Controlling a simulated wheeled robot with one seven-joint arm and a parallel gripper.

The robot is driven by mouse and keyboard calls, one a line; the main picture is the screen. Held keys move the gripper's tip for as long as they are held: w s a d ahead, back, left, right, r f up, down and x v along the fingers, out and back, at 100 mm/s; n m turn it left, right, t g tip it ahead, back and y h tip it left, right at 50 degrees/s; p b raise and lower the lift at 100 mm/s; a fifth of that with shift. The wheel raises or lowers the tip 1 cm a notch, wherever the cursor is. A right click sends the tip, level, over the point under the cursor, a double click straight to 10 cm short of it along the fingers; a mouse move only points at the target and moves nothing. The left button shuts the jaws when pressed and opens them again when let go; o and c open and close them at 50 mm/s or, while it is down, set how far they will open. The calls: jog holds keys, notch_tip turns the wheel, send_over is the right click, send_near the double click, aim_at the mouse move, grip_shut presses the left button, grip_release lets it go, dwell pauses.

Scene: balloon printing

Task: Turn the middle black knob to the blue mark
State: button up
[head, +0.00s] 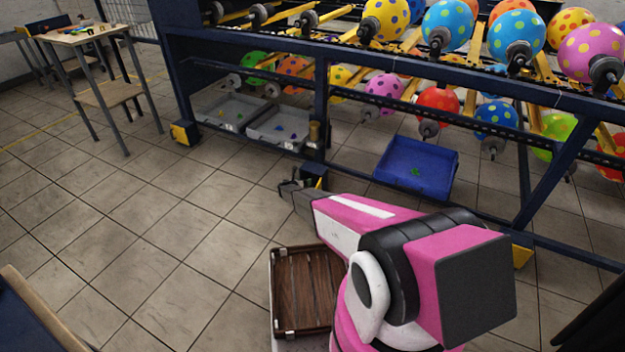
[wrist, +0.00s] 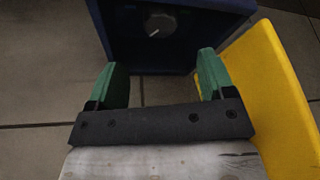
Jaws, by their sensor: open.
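A round dark knob (wrist: 158,24) with a light pointer line shows in the wrist view, on a dark blue panel (wrist: 200,28) at the top of the picture. It is the only knob I can make out, and I see no blue mark by it. My gripper (wrist: 161,58) is open and empty, its green fingers spread wide, pointing toward the panel with the knob ahead and roughly between them. In the head view my gripper (head: 287,188) is beside the foot of the blue frame. The knob cannot be made out there.
A yellow block (wrist: 275,85) stands close to the right finger. The blue rack (head: 318,105) with balloons rises behind my gripper. A blue bin (head: 440,165) lies on the floor to the right. The tiled floor (head: 150,240) to the left is clear.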

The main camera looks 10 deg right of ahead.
aim_at(313, 178)
jog(key=x, duration=1)
jog(key=c, duration=0.9)
